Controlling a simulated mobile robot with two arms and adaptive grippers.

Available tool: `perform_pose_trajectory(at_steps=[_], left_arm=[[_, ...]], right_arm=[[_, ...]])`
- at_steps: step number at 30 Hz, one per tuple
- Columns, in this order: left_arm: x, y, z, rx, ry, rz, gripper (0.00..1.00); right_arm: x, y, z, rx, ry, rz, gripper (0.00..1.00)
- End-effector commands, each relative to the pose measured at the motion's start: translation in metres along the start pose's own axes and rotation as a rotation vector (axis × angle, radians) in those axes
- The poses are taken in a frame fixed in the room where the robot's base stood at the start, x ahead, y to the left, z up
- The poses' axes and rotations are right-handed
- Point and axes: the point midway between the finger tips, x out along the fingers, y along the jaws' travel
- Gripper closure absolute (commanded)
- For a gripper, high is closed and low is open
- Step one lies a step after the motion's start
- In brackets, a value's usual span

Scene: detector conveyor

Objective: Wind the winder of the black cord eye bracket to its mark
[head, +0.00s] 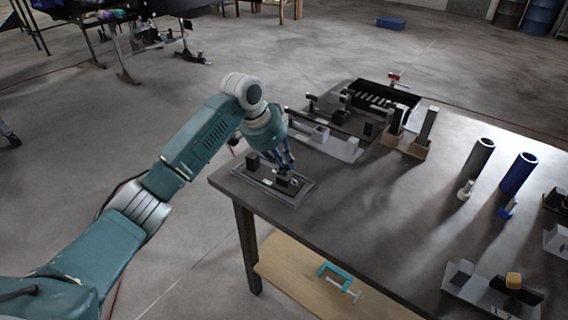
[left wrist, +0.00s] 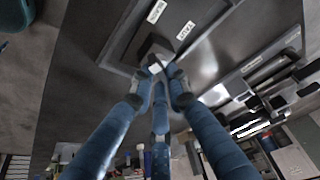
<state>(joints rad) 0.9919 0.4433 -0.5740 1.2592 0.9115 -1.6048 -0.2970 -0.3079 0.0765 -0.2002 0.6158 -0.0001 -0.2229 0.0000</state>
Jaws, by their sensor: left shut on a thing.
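A dark tray (head: 300,196) lies at the near left corner of the table. A black block (head: 253,160) stands at its left, and a second black block (head: 284,187), which looks like part of the black cord eye bracket, sits under my left gripper (head: 287,172). In the left wrist view the blue fingers of my left gripper (left wrist: 163,70) close on a small light piece, apparently the winder (left wrist: 155,65), beside a dark block (left wrist: 153,46). White labels (left wrist: 186,30) lie on the tray. The mark is too small to tell. My right gripper is not in view.
Grey fixtures with blocks (head: 338,147) and a black slotted rack (head: 383,95) stand behind the tray. A grey tube (head: 477,160) and a blue tube (head: 518,174) stand at the right. A teal clamp (head: 335,277) lies on the lower shelf. The table middle is clear.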

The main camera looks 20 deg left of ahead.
Motion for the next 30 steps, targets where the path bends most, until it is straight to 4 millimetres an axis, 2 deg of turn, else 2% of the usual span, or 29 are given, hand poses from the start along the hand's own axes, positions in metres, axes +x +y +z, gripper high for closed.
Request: perform_pose_trajectory(at_steps=[8, 21, 30], left_arm=[[-0.004, 0.002, -0.003, -0.060, 0.001, -0.024, 1.00], [-0.007, 0.005, -0.006, -0.388, -0.001, -0.158, 1.00], [-0.004, 0.005, -0.007, -0.652, -0.001, -0.267, 1.00]], right_arm=[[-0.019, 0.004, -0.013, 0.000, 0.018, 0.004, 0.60], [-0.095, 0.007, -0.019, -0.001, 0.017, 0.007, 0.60], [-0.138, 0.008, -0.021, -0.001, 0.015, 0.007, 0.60]])
